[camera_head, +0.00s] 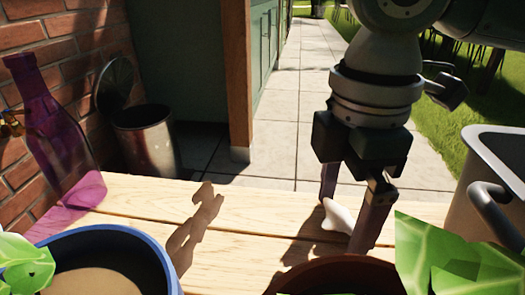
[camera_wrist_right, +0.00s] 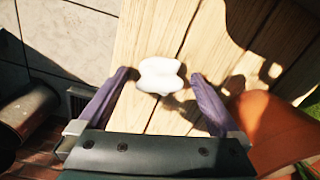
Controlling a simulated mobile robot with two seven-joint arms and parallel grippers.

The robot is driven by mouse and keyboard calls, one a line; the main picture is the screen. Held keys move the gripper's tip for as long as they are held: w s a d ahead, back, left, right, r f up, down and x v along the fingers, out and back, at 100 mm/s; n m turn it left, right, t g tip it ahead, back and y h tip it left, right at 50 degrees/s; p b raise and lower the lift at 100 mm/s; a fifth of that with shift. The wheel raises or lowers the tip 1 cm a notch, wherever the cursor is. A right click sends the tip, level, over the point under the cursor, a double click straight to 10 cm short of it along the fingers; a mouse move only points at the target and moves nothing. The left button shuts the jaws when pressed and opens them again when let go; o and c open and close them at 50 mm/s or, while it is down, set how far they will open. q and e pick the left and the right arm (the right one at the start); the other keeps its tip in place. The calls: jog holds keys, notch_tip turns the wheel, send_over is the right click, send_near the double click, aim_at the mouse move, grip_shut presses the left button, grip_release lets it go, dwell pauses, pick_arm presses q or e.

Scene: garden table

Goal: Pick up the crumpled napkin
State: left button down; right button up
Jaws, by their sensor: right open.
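The crumpled napkin (camera_head: 338,216) is a small white lump on the wooden table, near its far edge. In the right wrist view the napkin (camera_wrist_right: 160,75) sits between the tips of the two purple fingers, with a gap on each side. My right gripper (camera_head: 347,222) points down, open around the napkin. One finger partly covers the napkin in the head view. In the wrist view my right gripper (camera_wrist_right: 159,78) holds nothing. My left gripper is not in view.
The table (camera_head: 250,222) is bare left of the napkin. A brown pot (camera_head: 335,272) stands close in front, a grey metal container (camera_head: 490,190) to the right. A blue-rimmed pot (camera_head: 95,236) and a purple see-through bottle (camera_head: 50,130) stand at the left. Leaves (camera_head: 440,258) rise at front right.

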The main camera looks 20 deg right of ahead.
jog(key=shift+r, duration=0.1)
jog(key=c, duration=1.4)
jog(key=shift+r, duration=0.1)
